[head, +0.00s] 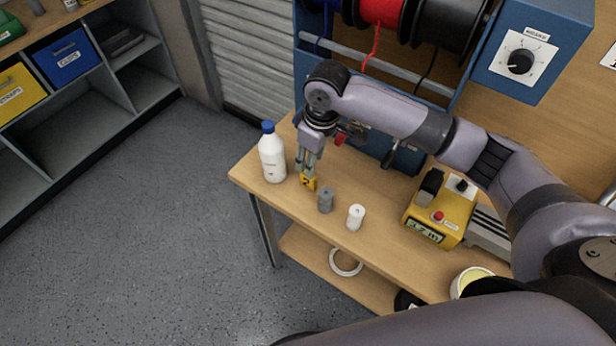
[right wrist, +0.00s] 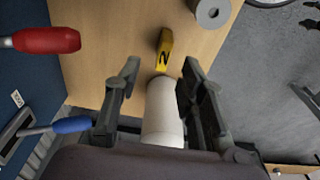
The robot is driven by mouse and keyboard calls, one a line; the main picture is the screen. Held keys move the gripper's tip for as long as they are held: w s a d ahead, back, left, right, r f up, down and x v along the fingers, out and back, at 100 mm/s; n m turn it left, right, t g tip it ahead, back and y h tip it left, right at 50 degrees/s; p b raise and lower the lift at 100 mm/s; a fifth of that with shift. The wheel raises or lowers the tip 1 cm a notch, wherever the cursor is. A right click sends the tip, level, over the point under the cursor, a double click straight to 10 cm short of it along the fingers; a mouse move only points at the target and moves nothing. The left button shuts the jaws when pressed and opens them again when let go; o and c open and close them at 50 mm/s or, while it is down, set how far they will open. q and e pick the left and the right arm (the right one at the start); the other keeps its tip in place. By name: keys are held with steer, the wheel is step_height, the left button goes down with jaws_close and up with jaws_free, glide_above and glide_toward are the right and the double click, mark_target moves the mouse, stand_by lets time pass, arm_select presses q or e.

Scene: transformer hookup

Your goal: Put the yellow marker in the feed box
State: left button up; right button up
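The yellow marker (head: 308,184), a small block with a dark "2" (right wrist: 164,58), is at the left end of the wooden bench. My right gripper (head: 309,173) points down right over it. In the right wrist view its two fingers (right wrist: 158,75) stand apart, with the marker just beyond the tips and roughly between them. The fingers do not visibly close on it. I cannot tell which thing is the feed box. My left gripper is out of view.
A grey cylinder (head: 325,201) and a white one (head: 356,217) stand right of the marker. A yellow meter (head: 438,212) sits farther right. A blue rack with wire spools (head: 381,10) and a blue knob box (head: 528,52) are behind. Shelves hold yellow and blue bins (head: 67,56).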

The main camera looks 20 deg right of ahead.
mark_target(308, 180)
steer(key=shift+f, duration=0.65)
steer(key=shift+a+f, duration=0.1)
steer(key=shift+f, duration=0.2)
steer(key=f, duration=0.2)
steer(key=f+p, duration=0.1)
steer(key=shift+a+f, duration=0.3)
steer(key=shift+w+f, duration=0.1)
steer(key=shift+f, duration=0.4)
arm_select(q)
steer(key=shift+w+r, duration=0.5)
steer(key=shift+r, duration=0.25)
arm_select(e)
steer(key=shift+c, duration=0.4)
jaws_close()
